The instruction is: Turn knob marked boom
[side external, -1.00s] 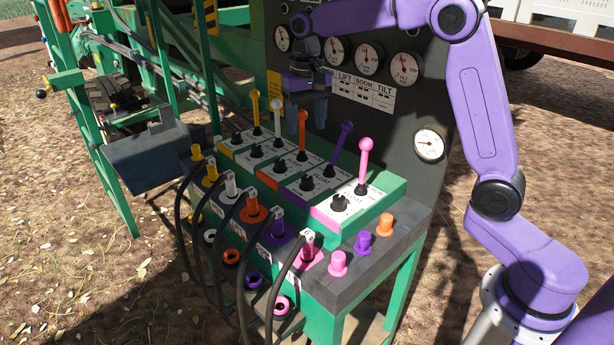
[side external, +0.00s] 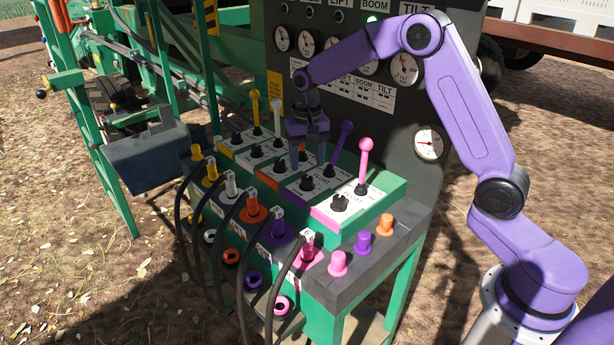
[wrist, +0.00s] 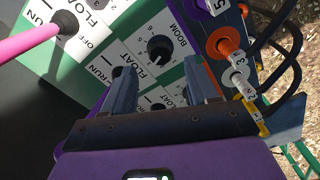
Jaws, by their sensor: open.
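The black knob (wrist: 159,48) marked BOOM sits on its white plate in the wrist view, with numbers around it. It stands upright, just ahead of my fingertips and between their lines. In the side view the label is too small to read; the knob (side external: 307,183) on the purple-edged plate appears to be the same one. My gripper (wrist: 158,66) is open and empty, pointing down at the panel. In the side view my gripper (side external: 309,160) hangs over the middle of the lever row, with its fingers above and behind that knob. I see no contact with the knob.
A purple lever (side external: 345,128) and a pink lever (side external: 364,150) stand close right of my gripper. Yellow and white levers (side external: 277,112) stand to its left, and an orange one is partly hidden. Several plugs with black cables line the front. The gauge board (side external: 420,110) rises behind.

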